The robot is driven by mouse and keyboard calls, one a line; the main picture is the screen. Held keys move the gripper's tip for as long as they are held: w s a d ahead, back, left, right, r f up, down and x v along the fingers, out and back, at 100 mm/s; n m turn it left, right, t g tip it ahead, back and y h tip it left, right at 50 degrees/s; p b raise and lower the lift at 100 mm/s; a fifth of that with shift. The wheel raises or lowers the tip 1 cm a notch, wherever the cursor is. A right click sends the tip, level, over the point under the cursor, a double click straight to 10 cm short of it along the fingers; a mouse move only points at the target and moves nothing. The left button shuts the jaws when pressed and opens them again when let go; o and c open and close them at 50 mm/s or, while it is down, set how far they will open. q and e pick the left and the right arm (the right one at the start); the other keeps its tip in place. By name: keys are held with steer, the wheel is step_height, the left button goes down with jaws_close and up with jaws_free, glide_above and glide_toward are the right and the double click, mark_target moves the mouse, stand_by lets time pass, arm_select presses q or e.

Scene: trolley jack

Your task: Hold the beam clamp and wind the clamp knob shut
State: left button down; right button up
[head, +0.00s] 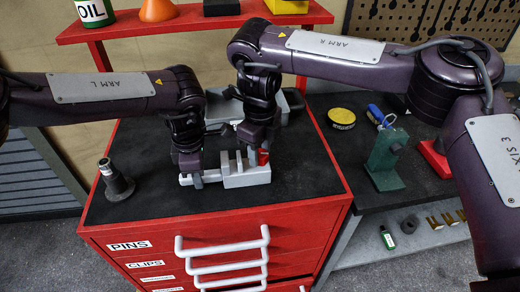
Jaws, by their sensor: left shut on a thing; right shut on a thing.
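The light grey beam clamp (245,177) lies on the black top of the red drawer cabinet. My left gripper (191,179) points down and is shut on the left part of the beam clamp. The fingers hide much of both contacts, and how far the knob is wound cannot be seen.
A dark flared cylinder (116,182) stands at the cabinet's left. A grey tray (222,108) sits behind my grippers. A green stand (387,160), a yellow round tin (341,117) and a red block (434,157) are on the right bench. The cabinet top in front is clear.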

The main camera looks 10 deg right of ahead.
mark_target(260, 153)
steer(key=shift+r, duration=0.1)
steer(key=o, duration=0.7)
step_height(260, 153, up, 12)
steer(key=shift+f, duration=0.1)
steer(key=shift+o, duration=0.5)
